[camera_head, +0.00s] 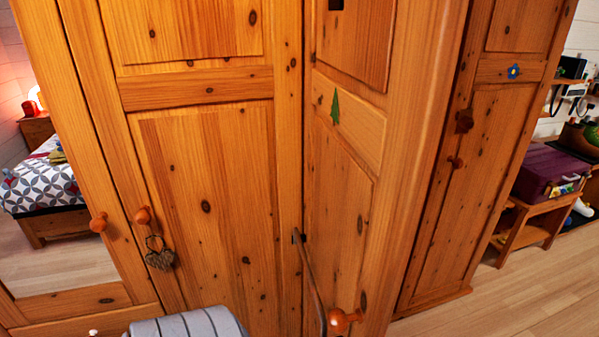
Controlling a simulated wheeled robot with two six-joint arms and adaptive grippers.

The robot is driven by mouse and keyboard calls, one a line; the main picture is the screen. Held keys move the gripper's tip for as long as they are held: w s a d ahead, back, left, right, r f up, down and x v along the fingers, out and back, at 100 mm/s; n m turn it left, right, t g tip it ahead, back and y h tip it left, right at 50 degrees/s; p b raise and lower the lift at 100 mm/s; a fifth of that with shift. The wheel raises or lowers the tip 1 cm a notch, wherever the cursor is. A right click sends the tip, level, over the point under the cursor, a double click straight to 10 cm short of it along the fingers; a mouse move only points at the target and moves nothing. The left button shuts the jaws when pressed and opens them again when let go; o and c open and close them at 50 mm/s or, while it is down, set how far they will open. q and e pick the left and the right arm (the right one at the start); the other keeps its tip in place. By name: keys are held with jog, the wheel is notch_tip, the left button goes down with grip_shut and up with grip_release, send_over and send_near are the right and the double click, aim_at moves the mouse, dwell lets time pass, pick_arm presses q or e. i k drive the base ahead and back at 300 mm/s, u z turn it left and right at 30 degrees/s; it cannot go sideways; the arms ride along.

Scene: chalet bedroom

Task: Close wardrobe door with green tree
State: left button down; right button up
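The wardrobe door with the green tree (371,120) is in the middle of the head view. The small green tree (335,107) sits on its middle rail. This door stands swung out towards me, at an angle to the flat door front on its left. Its round orange knob (343,319) shows low down near the bottom edge. The door's top and bottom are cut off by the picture. Neither of my grippers is in view.
A door with a heart pendant (160,256) on its knob is on the left, beside a mirrored door (55,250). A blue-flower door (497,150) is on the right. A thin dark bar (312,283) and a grey striped object (190,325) are low in front. Floor (530,300) is clear at right.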

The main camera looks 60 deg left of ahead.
aim_at(379, 74)
jog(key=k, duration=0.35)
jog(key=u, duration=0.8)
